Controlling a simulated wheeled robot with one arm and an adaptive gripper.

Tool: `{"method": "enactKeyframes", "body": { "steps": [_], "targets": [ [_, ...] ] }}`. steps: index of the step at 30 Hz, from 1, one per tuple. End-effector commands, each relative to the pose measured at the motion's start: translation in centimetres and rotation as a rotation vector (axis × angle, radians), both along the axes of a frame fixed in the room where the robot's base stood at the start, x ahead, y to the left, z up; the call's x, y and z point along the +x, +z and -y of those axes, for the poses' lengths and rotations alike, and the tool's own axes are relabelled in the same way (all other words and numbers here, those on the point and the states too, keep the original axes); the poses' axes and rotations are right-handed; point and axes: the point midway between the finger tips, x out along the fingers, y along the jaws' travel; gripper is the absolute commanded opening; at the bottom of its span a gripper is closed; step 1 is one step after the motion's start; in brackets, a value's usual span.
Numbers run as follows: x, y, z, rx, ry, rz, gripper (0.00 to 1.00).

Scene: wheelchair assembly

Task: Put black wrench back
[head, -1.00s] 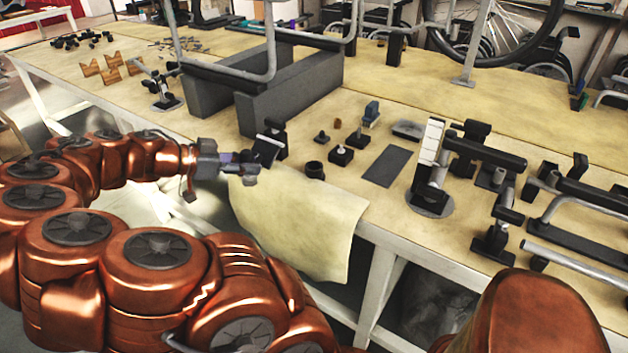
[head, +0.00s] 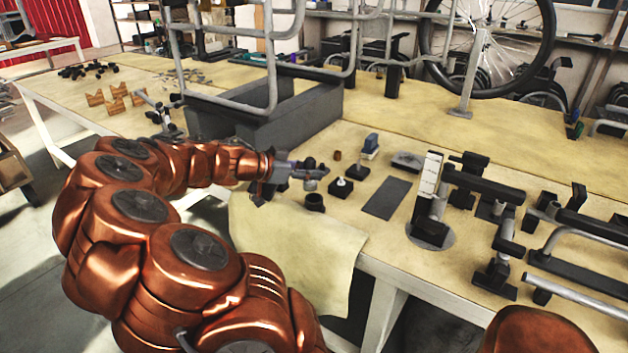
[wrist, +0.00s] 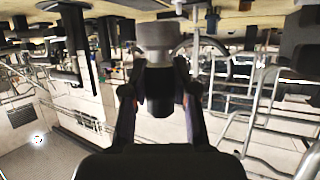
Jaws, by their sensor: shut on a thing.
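My gripper (head: 312,172) is above the near edge of the workbench, beside the black cup (head: 314,202). In the wrist view its fingers (wrist: 158,80) are shut on a piece with a grey cylindrical end (wrist: 156,40) and a black part (wrist: 160,98) between the fingers. The held piece is small and partly hidden in the head view. I cannot tell whether it is the black wrench. No other wrench is clearly recognisable. The wrist view is upside down.
A flat dark mat (head: 387,197) lies further right. A grey tray (head: 310,118) and a tubular frame (head: 271,60) stand behind.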

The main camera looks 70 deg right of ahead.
Motion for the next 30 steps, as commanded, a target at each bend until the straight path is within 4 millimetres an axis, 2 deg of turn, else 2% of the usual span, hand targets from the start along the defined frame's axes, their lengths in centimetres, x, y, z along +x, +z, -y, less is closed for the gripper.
{"method": "enactKeyframes", "body": {
  "steps": [6,15,29,30],
  "targets": [
    [-0.9,-0.4,1.0,0.002,-0.001,-0.002,0.0],
    [-0.7,-3.4,1.1,-0.001,0.003,0.0,0.0],
    [-0.8,-3.9,1.0,-0.002,0.001,0.001,0.0],
    [-0.8,-3.9,1.0,-0.002,0.0,0.001,0.29]
  ]
}}
